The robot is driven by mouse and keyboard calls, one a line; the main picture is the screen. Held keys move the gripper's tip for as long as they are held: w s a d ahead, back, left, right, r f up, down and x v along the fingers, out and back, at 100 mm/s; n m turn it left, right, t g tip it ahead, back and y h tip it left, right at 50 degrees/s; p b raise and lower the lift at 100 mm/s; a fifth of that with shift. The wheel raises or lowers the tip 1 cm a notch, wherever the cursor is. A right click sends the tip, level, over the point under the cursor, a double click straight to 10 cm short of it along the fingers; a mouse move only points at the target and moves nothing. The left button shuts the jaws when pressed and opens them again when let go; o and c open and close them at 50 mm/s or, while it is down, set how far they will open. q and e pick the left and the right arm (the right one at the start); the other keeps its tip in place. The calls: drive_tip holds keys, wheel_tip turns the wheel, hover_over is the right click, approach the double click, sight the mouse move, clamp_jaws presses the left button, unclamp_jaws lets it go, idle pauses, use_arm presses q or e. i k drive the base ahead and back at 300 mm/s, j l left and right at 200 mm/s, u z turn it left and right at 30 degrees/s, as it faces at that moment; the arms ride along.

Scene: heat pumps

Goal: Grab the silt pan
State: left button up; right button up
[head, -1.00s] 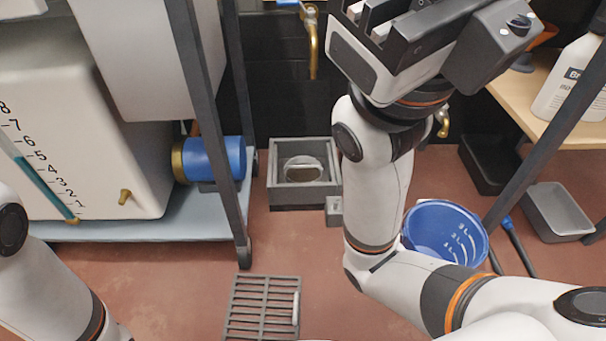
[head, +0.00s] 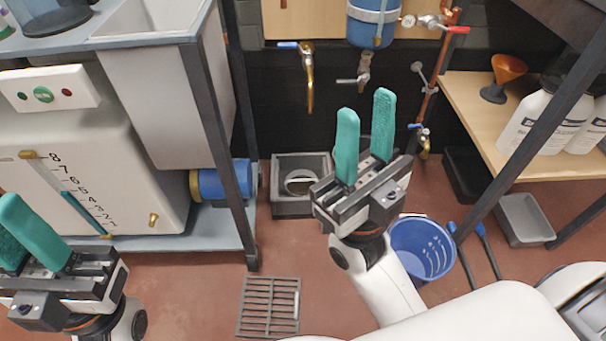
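A round, shallow metallic pan (head: 299,182), which looks like the silt pan, sits inside a square grey box (head: 290,209) on the floor against the dark wall. My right gripper (head: 365,103) is open and empty, its two teal fingers pointing up and apart. It is above and to the right of the box in the picture, and its body overlaps the box's right side, hiding part of it. My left gripper (head: 14,225) is at the lower left edge, partly cut off, open with nothing between its teal fingers, far from the pan.
A slotted grate (head: 269,306) lies on the red floor in front of the box. A blue bucket (head: 424,246) and grey tray (head: 524,219) stand to the right. A brass tap (head: 309,85) hangs above the box. A dark frame post (head: 223,150) stands to its left.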

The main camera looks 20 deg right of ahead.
sight(297, 183)
drive_tip(key=l+z, duration=0.1)
drive_tip(key=z, duration=0.4)
drive_tip(key=l+z, duration=0.1)
drive_tip(key=z, duration=0.4)
drive_tip(key=l+z, duration=0.1)
drive_tip(key=z, duration=0.35)
drive_tip(key=i+l+z, duration=0.1)
drive_tip(key=i, duration=0.4)
